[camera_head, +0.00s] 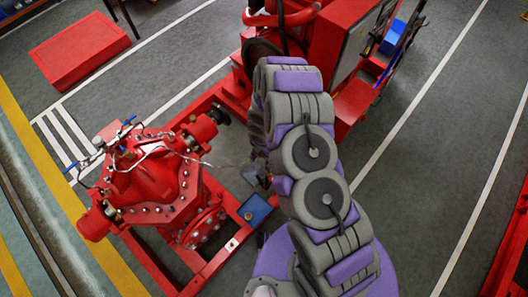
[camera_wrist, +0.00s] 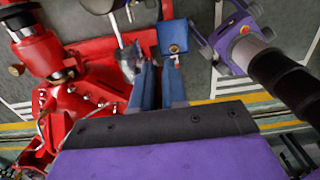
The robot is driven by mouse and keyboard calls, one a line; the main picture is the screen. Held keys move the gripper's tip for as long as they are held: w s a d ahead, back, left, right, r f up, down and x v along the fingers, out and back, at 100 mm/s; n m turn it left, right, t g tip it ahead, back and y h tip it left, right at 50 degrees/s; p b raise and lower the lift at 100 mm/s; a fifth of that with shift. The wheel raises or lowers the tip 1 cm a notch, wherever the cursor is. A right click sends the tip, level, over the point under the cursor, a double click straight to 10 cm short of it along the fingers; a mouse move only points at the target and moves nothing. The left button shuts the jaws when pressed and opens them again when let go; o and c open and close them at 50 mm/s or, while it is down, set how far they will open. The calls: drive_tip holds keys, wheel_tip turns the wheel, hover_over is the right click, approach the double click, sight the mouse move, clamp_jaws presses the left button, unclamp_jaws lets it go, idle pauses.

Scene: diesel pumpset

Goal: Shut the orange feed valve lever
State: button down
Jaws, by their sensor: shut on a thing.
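My gripper (camera_wrist: 160,68) shows in the wrist view as two blue fingers rising from a dark grey palm. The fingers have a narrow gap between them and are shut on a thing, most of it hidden. A small orange-red bit (camera_wrist: 177,62) shows by the right finger's tip and looks like part of the orange feed valve lever. I cannot make out the lever's full shape or angle. In the head view my grey and purple arm reaches down beside the red pump (camera_head: 155,185), and the fingers cannot be made out there.
A blue square plate (camera_head: 257,211) sits on the red base frame (camera_head: 215,262) right of the pump; it also shows in the wrist view (camera_wrist: 173,30). A red engine unit (camera_head: 335,45) stands behind my arm. A red box (camera_head: 80,50) lies at upper left.

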drive_tip(key=shift+w, duration=0.1)
drive_tip(key=c, duration=1.2)
unclamp_jaws()
drive_tip(key=shift+w+a+f, duration=0.1)
drive_tip(key=shift+a, duration=0.05)
drive_tip(key=shift+c, duration=0.2)
drive_tip(key=shift+r, duration=0.7)
wheel_tip(320, 180, up, 16)
drive_tip(key=b, duration=0.2)
drive_tip(key=shift+s+a, duration=0.25)
drive_tip(key=shift+a, duration=0.05)
